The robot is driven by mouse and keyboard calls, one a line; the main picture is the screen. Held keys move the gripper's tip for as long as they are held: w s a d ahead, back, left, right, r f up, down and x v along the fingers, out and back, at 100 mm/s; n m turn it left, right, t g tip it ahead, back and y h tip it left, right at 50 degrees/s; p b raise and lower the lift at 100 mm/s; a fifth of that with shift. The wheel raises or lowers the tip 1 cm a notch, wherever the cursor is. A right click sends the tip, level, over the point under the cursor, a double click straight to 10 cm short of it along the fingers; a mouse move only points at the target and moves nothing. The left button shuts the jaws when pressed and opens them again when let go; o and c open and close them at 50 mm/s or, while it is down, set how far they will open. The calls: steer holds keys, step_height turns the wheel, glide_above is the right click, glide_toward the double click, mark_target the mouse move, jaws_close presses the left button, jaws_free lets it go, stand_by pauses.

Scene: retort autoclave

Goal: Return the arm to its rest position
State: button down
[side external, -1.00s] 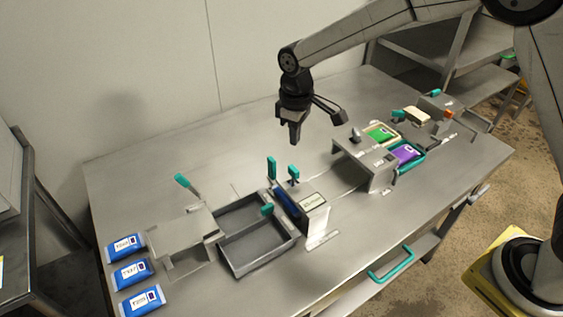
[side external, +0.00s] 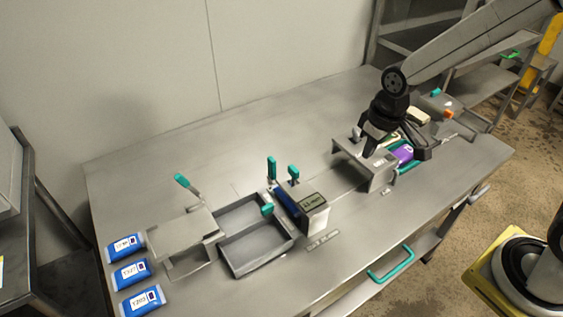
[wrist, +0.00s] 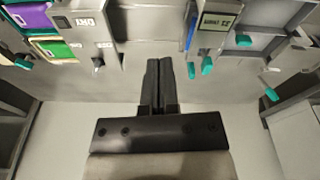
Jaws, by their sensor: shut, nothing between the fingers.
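My gripper (side external: 370,150) hangs from the arm over the right half of the steel table, fingers pointing down. In the side view it appears in front of the metal station (side external: 378,176) and partly hides it; the height above it is hard to tell. In the wrist view the gripper (wrist: 159,62) has its two dark fingers together with nothing between them. Bare table lies around the fingertips there.
The station with a knob (wrist: 98,63) stands beside a green pouch (wrist: 52,49) and a purple pouch (side external: 403,153). A display unit (side external: 313,212), a grey divided tray (side external: 262,268) and several blue pouches (side external: 131,271) occupy the left. The table's back is clear.

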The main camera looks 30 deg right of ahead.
steer(key=s+d+f+m, duration=0.1)
steer(key=s+d, duration=0.2)
steer(key=s, duration=0.4)
steer(key=shift+s+m+t, duration=0.3)
steer(key=shift+m+t, duration=0.1)
steer(key=shift+f, duration=0.1)
stand_by(0.6)
